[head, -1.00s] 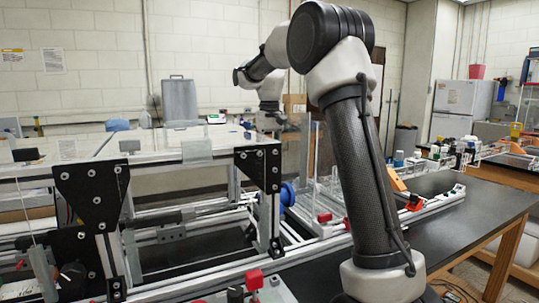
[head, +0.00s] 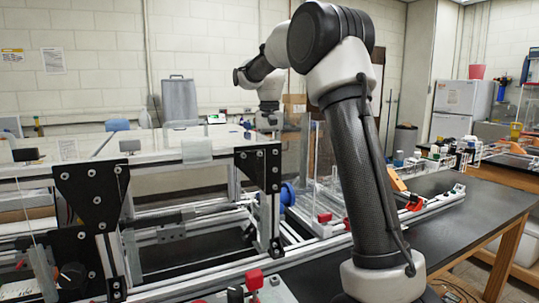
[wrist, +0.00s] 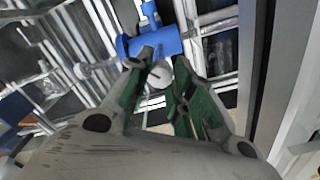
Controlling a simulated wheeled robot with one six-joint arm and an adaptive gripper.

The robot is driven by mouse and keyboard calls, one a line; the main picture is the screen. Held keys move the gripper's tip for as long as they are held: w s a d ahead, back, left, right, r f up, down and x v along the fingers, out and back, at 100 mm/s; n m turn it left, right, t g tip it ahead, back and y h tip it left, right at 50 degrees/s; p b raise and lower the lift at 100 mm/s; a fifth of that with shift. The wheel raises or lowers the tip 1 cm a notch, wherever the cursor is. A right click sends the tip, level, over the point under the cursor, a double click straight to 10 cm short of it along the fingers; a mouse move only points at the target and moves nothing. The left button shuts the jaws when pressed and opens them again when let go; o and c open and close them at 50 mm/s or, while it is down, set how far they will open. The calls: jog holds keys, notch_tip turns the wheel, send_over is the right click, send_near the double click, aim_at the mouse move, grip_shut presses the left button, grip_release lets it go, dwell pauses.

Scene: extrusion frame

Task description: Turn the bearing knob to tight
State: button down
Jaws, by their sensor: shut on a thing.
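In the wrist view my gripper (wrist: 163,68) has its two green-padded fingers closed in on a small pale round knob (wrist: 158,77), which I take for the bearing knob. The knob sits just below a blue part (wrist: 153,43) on a metal rod, and the fingertips partly cover both. Which way the knob is turned cannot be read. In the head view a blue round part (head: 288,194) shows by the frame's right upright. My fingers are not visible there.
The aluminium extrusion frame (head: 185,272) with black corner plates (head: 92,195) stands at the left and middle. A red knob (head: 254,279) is at its front. The black bench top (head: 450,215) at the right has free room. A grey upright profile runs close by on the right in the wrist view.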

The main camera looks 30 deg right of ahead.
jog(key=c, duration=1.2)
grip_release()
jog(key=shift+r, duration=0.1)
notch_tip(320, 180, up, 12)
jog(key=shift+s, duration=0.1)
